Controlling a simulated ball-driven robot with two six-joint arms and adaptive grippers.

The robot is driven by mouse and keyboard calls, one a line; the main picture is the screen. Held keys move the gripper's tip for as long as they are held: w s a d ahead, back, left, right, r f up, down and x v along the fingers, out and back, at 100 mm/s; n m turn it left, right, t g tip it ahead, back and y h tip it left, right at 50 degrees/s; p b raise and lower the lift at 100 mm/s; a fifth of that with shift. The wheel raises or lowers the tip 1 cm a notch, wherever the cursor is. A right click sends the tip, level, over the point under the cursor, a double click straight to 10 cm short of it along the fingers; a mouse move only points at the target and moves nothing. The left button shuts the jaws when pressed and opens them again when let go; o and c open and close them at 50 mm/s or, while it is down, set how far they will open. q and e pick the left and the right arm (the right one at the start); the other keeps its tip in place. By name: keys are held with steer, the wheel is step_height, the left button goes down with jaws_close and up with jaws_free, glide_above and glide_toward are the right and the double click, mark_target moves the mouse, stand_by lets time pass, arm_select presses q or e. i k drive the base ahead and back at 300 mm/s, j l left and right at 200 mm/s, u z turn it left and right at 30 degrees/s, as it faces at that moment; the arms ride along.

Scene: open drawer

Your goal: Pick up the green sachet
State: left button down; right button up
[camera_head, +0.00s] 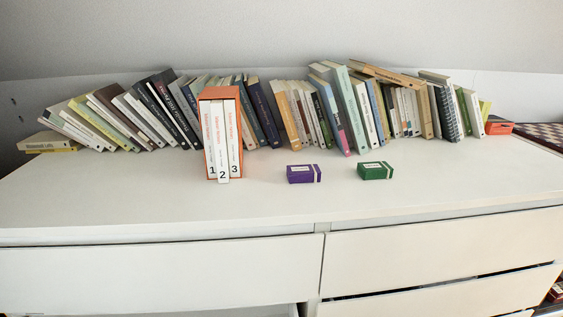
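A small green box-like packet (376,171) with a pale band near its right end lies on the white dresser top (270,208). It is right of the middle, and it is the only small green packet on the open surface. It looks like a small box rather than a flat sachet. Nothing covers it. Neither of my grippers shows in the head view.
A purple box (303,174) lies just left of the green one, with a gap between. An orange slipcase (220,134) of numbered books stands further left. A row of leaning books (345,108) lines the back. The dresser's front strip is clear; drawers (440,250) are below.

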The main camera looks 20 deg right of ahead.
mark_target(374, 170)
steer(key=z, duration=1.35)
